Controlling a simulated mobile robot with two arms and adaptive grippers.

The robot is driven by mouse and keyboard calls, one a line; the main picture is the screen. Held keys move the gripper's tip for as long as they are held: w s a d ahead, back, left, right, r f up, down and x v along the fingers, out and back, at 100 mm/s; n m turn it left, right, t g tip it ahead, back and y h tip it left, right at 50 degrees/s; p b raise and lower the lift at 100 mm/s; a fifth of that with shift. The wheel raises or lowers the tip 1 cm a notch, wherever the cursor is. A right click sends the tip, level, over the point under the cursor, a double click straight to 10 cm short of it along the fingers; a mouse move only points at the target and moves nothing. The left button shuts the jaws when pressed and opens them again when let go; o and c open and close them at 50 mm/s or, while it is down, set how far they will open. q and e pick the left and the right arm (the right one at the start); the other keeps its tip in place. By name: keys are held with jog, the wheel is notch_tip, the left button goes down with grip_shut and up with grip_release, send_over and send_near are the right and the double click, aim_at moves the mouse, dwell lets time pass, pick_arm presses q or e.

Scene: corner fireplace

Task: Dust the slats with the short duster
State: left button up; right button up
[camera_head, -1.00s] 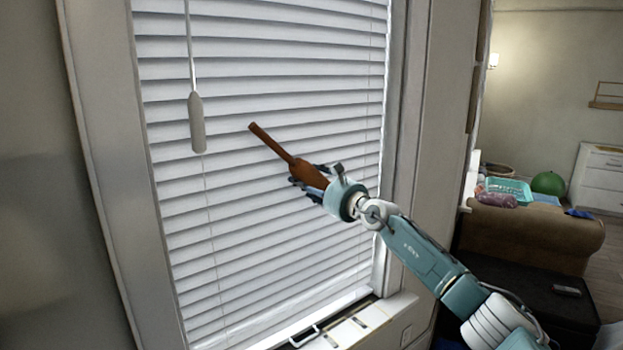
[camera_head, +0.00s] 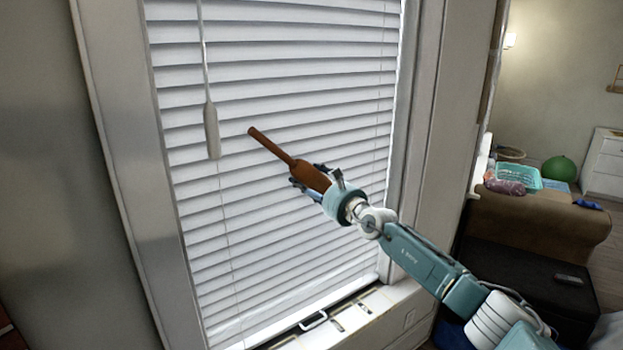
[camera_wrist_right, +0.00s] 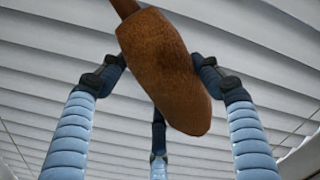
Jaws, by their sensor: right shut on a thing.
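The white slats (camera_head: 290,80) of a window blind fill the middle of the head view. My right gripper (camera_head: 308,180) is in front of them, shut on the short brown duster (camera_head: 270,146). The duster's thin end points up and left in the head view, and its thick brown part is between the fingers. In the right wrist view the fingers hold the duster's thick fuzzy part (camera_wrist_right: 165,70), with the slats (camera_wrist_right: 50,50) behind. I cannot tell whether the duster touches the slats. My left gripper is not in view.
A wand (camera_head: 211,130) hangs in front of the blind at the left. The window frame (camera_head: 130,180) and sill (camera_head: 350,310) border the blind. At the right stand a brown sofa (camera_head: 535,222), a turquoise basket (camera_head: 515,178) and a green ball (camera_head: 558,168).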

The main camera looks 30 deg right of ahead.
aim_at(282, 184)
jog(key=shift+s+a+r+p, duration=0.1)
jog(key=shift+a+r+p, duration=0.15)
jog(key=shift+a+p, duration=0.95)
jog(key=shift+a+f, duration=0.1)
jog(key=shift+f, duration=0.1)
jog(key=shift+s+a, duration=0.15)
jog(key=shift+a, duration=0.3)
jog(key=shift+s+a+p, duration=0.1)
jog(key=shift+a+p, duration=0.4)
jog(key=shift+a, duration=0.3)
jog(key=shift+s+a, duration=0.15)
jog(key=shift+a, duration=0.9)
jog(key=shift+s+d, duration=0.1)
jog(key=shift+s+f, duration=0.15)
jog(key=shift+s, duration=0.15)
jog(key=shift+s+d, duration=0.25)
jog(key=shift+s, duration=1.05)
jog(key=shift+s+d, duration=0.2)
jog(key=shift+s, duration=1.05)
